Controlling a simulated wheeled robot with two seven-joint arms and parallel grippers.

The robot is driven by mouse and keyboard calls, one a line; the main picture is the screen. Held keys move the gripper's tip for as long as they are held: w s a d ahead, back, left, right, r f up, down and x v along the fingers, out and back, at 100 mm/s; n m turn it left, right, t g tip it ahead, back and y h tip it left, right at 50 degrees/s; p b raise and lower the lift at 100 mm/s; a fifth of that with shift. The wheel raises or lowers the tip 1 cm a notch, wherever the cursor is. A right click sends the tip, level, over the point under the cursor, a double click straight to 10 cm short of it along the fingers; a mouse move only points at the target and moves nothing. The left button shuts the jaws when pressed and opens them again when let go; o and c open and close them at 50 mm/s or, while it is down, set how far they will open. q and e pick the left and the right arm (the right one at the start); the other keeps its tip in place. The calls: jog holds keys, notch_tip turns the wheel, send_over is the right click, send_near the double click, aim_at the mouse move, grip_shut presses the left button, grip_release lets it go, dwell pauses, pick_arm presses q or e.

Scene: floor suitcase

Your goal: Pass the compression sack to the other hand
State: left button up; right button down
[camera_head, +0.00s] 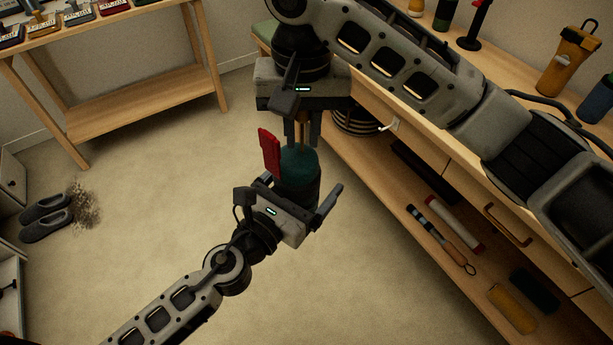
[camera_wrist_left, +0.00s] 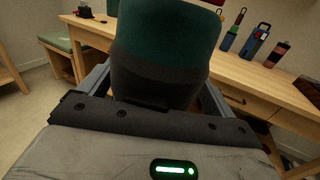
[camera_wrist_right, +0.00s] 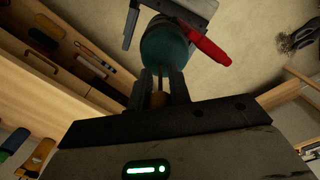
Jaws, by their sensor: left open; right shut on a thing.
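The compression sack (camera_head: 297,187) is a dark grey cylinder with a teal top, held upright above the floor. A red piece (camera_head: 269,152) shows at its side; I cannot tell how it is attached. My right gripper (camera_head: 301,134) points down from above, shut on the sack's narrow top; a brownish bit shows between its fingers in the right wrist view (camera_wrist_right: 160,82). My left gripper (camera_head: 298,192) is open below, with fingers spread either side of the sack's lower body. In the left wrist view the sack (camera_wrist_left: 165,55) fills the space between and beyond the fingers. Any contact is hidden.
A wooden bench (camera_head: 400,190) with drawers and a loaded lower shelf runs along the right, with bottles on top. A wooden table (camera_head: 150,105) stands at the back left. Grey slippers (camera_head: 47,217) lie on the left floor. The middle floor is clear.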

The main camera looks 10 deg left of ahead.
pick_arm(q)
jog(key=shift+w+d, duration=0.15)
jog(key=shift+w, duration=0.15)
jog(key=c, duration=1.1)
pick_arm(e)
jog(key=shift+a, duration=0.1)
pick_arm(q)
jog(key=shift+r, duration=0.1)
jog(key=shift+c, duration=0.2)
pick_arm(e)
jog(key=c, duration=1.2)
grip_release()
jog(key=shift+r, duration=0.15)
